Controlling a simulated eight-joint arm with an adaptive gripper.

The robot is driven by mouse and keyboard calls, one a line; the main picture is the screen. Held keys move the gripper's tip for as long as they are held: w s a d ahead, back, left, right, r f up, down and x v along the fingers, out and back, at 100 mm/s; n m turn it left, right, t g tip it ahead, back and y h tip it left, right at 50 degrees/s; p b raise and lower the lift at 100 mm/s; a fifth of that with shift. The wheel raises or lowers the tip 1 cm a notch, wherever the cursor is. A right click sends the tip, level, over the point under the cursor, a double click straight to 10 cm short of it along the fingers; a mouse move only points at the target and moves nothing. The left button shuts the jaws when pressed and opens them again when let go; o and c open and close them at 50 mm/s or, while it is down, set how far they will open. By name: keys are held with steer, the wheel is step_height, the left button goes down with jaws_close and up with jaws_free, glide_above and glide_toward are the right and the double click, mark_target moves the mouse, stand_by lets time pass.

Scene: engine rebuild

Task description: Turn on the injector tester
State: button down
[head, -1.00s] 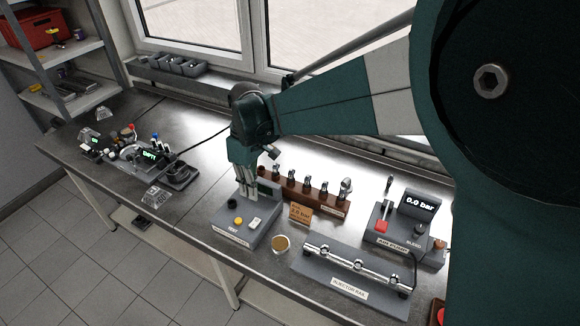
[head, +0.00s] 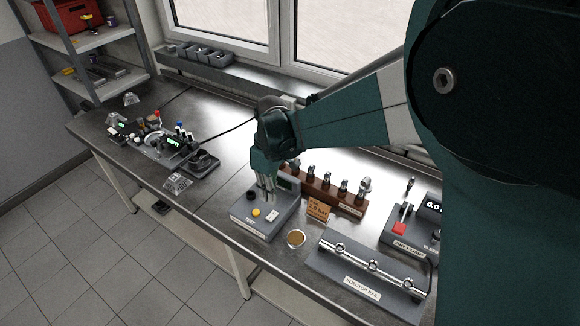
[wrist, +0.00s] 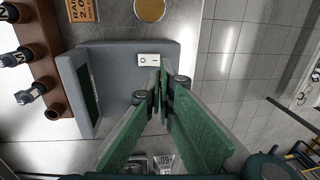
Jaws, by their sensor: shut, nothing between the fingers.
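The injector tester (head: 252,226) is a grey box on the bench. It has a black knob, a yellow button (head: 255,212), a white rocker switch (head: 272,215) and a dark display at its back. My gripper (head: 269,196) points down over the box, its fingers shut and empty, just behind the switch. In the wrist view the shut fingertips (wrist: 162,76) are beside the white rocker switch (wrist: 149,60), marked with a circle and a line. I cannot tell whether the fingertips touch the box. The fingers hide the yellow button in the wrist view. The green-faced display (wrist: 88,96) stands at left.
A wooden rack of injectors (head: 335,193) stands behind and right of the tester. An orange sign (head: 318,210), a round brown-filled dish (head: 296,238) and the injector rail (head: 370,268) are to the right. Bare bench lies to the left.

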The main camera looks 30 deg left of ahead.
mark_target(269, 219)
steer(key=shift+s+f, duration=0.15)
steer(key=shift+f, duration=1.25)
steer(key=shift+s+f, duration=0.2)
steer(key=shift+f, duration=1.25)
steer(key=shift+s+f, duration=0.15)
steer(key=shift+f, duration=1.25)
steer(key=shift+f, duration=0.1)
steer(key=shift+s+f+t+b, duration=0.25)
steer(key=shift+f+t+b, duration=0.2)
steer(key=shift+t+b, duration=0.05)
steer(key=shift+r, duration=0.15)
steer(key=shift+w, duration=0.2)
steer(key=shift+w+r, duration=0.3)
steer(key=shift+w, duration=0.25)
steer(key=shift+r, duration=0.15)
step_height(269, 219, up, 14)
steer(key=s, duration=0.1)
steer(key=shift+s+f+p, duration=0.2)
steer(key=shift+s+p, duration=0.1)
steer(key=shift+p, duration=0.05)
